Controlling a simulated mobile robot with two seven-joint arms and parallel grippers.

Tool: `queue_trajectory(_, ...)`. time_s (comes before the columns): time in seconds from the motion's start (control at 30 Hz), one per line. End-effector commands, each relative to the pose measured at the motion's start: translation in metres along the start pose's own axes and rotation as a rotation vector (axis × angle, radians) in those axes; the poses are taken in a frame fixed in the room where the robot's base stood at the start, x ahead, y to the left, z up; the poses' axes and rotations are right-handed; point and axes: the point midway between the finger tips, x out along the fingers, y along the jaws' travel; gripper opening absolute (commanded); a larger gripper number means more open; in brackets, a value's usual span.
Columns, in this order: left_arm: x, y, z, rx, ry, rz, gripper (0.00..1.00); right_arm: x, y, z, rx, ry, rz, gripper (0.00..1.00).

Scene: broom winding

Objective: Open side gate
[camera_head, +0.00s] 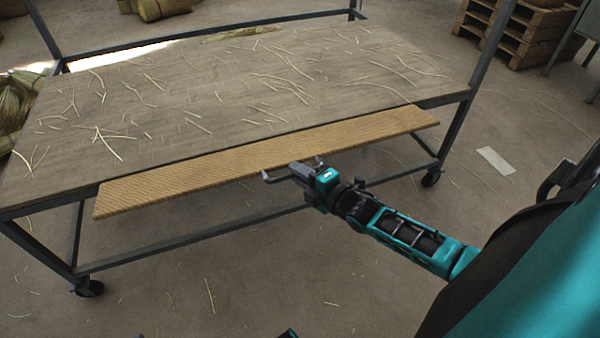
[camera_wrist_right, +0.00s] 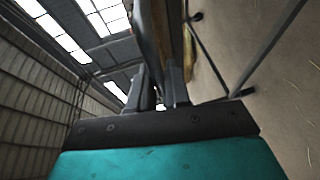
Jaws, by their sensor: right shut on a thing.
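The side gate (camera_head: 250,158) is a long tan ribbed panel along the near edge of the table (camera_head: 150,120). Its broad face shows from above and it leans out from the table edge; its exact angle is hard to tell. In the right wrist view the gate shows edge-on as a dark strip (camera_wrist_right: 153,40) running between the fingers (camera_wrist_right: 162,88). The contact itself is partly hidden.
Loose straw lies over the tabletop and floor. The table has a dark metal frame with uprights and casters (camera_head: 90,288). Pallets (camera_head: 515,32) stand at the back right, and straw bundles (camera_head: 20,98) at the left. The floor in front of the table is mostly clear.

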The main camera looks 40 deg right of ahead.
Motion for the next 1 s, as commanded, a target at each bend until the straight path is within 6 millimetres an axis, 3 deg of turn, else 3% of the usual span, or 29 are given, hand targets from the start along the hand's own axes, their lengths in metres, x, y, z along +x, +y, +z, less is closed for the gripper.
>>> queue_trajectory(0.1, 0.000, 0.000, 0.001, 0.000, -0.001, 0.001, 0.43, 0.001, 0.003, 0.001, -0.001, 0.000, 0.008, 0.00)
queue_trajectory(0.13, 0.000, 0.000, 0.001, 0.000, -0.002, 0.001, 0.43, 0.001, 0.003, 0.001, -0.001, 0.000, 0.008, 0.19)
queue_trajectory(0.33, 0.000, 0.001, 0.000, -0.001, -0.001, 0.002, 0.43, 0.001, 0.003, 0.001, -0.001, 0.000, 0.007, 0.38)
queue_trajectory(0.67, -0.002, 0.002, -0.003, -0.002, -0.001, 0.003, 0.43, -0.004, 0.002, 0.000, 0.000, 0.000, 0.003, 0.38)
queue_trajectory(0.77, -0.004, 0.002, -0.007, -0.004, 0.001, 0.003, 0.43, -0.015, 0.003, 0.000, 0.000, -0.001, 0.002, 0.38)
queue_trajectory(1.0, -0.012, 0.003, -0.019, -0.008, 0.004, 0.001, 0.43, -0.064, 0.003, 0.000, 0.000, -0.001, -0.001, 0.38)
